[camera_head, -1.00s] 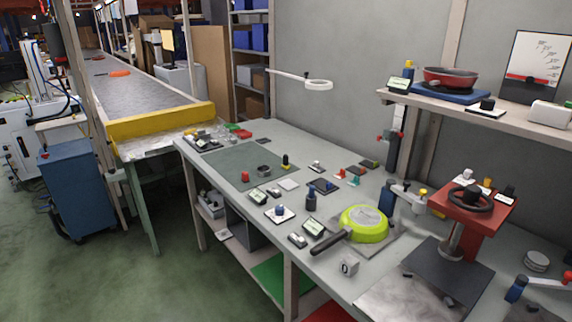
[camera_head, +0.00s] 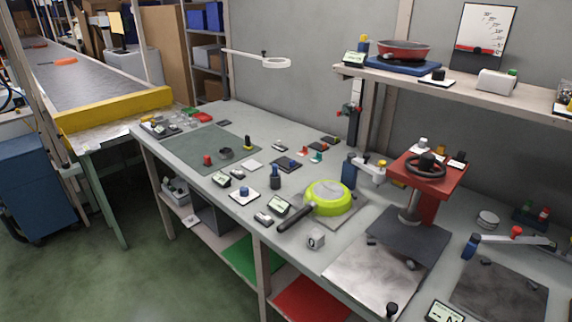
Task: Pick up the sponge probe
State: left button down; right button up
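Neither of my grippers shows in the head view. I cannot tell for sure which small item is the sponge probe. Candidates stand on the grey bench (camera_head: 205,115): a blue knob on a white plate (camera_head: 243,194), a dark blue upright cylinder (camera_head: 275,178), and a black upright piece with a yellow base (camera_head: 248,143). A green pan (camera_head: 328,197) with a black handle lies near the bench's middle. A small red cylinder (camera_head: 207,160) and a dark ring (camera_head: 226,153) sit on the green mat (camera_head: 190,143).
A red press with a black handwheel (camera_head: 427,167) stands at the right. A wall shelf (camera_head: 480,93) above it holds a red pan (camera_head: 403,50). A conveyor with a yellow end (camera_head: 115,109) is at the left. Green floor is open in front.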

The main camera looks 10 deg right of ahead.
aim_at(248, 145)
jog(key=i+j+u, duration=0.1)
jog(key=i+j, duration=0.35)
jog(key=j, duration=0.2)
jog(key=i+j+u, duration=0.1)
jog(key=i+j, duration=0.35)
jog(key=j, duration=0.15)
